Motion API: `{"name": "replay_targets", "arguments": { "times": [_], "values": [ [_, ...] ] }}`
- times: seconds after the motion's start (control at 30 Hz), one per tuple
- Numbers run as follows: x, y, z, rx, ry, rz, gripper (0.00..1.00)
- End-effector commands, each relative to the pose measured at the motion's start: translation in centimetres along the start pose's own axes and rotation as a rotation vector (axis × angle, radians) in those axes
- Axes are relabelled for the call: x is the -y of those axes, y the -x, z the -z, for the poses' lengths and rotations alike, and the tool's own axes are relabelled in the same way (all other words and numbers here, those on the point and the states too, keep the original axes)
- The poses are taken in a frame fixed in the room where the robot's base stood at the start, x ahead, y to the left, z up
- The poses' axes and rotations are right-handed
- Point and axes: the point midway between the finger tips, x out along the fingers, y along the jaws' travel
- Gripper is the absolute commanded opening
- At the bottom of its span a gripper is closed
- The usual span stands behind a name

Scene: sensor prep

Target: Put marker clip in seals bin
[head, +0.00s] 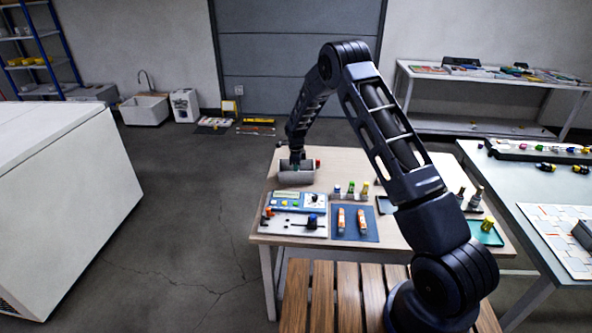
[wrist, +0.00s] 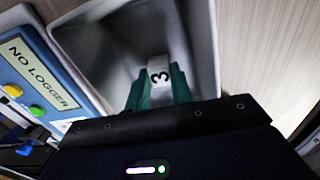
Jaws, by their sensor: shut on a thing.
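My gripper (wrist: 159,92) is shut on a small white clip (wrist: 158,70) marked "3", held between its green fingers. The clip and fingers are over the open mouth of a grey bin (wrist: 205,35), within its outline in the wrist view. I cannot tell how deep the clip sits. In the head view my gripper (head: 297,160) is at the grey bin (head: 296,177) near the table's back left corner, and the clip is hidden. No label on the bin is readable.
A blue panel (wrist: 30,58) reading "NO LOGGER" lies beside the bin. Small bottles (head: 351,188) stand to its right. A blue mat (head: 342,233) with orange items lies at the table's front. Bare wood (head: 340,160) shows behind the bottles.

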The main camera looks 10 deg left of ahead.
Motion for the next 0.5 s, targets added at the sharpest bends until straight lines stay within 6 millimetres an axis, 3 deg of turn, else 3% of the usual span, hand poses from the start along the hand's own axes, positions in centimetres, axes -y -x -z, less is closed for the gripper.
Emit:
{"name": "replay_targets", "arguments": {
  "times": [0.3,0.33,0.4,0.5],
  "values": [
    [0.0,-0.27,-0.02,0.0,0.0,0.0,0.01],
    [0.01,-0.22,-0.02,0.0,0.0,0.0,0.28],
    [0.0,-0.22,-0.02,0.0,0.0,0.0,0.42],
    [-0.01,-0.22,-0.02,0.0,0.0,0.0,0.44]
  ]
}}
